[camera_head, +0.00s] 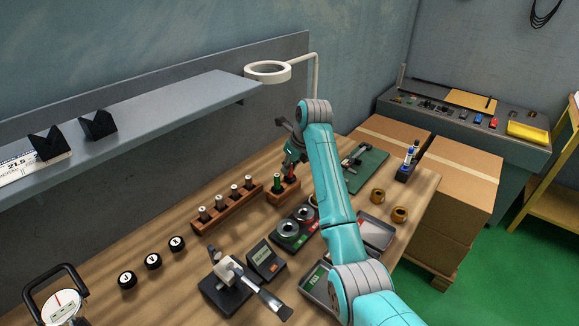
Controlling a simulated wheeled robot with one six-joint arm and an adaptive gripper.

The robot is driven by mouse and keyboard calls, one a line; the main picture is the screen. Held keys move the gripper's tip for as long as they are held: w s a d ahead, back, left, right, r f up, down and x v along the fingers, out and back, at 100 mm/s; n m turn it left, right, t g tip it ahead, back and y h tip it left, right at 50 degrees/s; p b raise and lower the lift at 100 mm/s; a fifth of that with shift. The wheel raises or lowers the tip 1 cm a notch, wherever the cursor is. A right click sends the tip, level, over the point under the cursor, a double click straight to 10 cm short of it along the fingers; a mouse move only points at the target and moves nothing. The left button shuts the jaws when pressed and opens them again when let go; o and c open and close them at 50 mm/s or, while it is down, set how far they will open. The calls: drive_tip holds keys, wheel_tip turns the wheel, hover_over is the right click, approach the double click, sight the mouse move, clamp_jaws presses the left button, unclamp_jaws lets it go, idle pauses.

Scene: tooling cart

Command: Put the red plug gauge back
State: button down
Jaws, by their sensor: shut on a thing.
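The red plug gauge (291,178) shows as a small red patch just below my gripper (290,164). My gripper is shut on it, pointing down, and partly covers it. A small wooden block (285,194) stands directly below, with a green plug gauge (276,183) upright in its left part. The red gauge is over or in the right part of this block; I cannot tell whether it is seated. My teal arm hides part of the bench to the right.
A longer wooden rack (228,211) with several plugs stands to the left. Ring gauges (292,229) lie in front. A green mat (366,170) lies to the right. A ring lamp (267,71) hangs above, near the grey shelf (150,122).

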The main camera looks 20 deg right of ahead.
drive_tip(key=shift+f, duration=0.4)
drive_tip(key=c, duration=1.1)
unclamp_jaws()
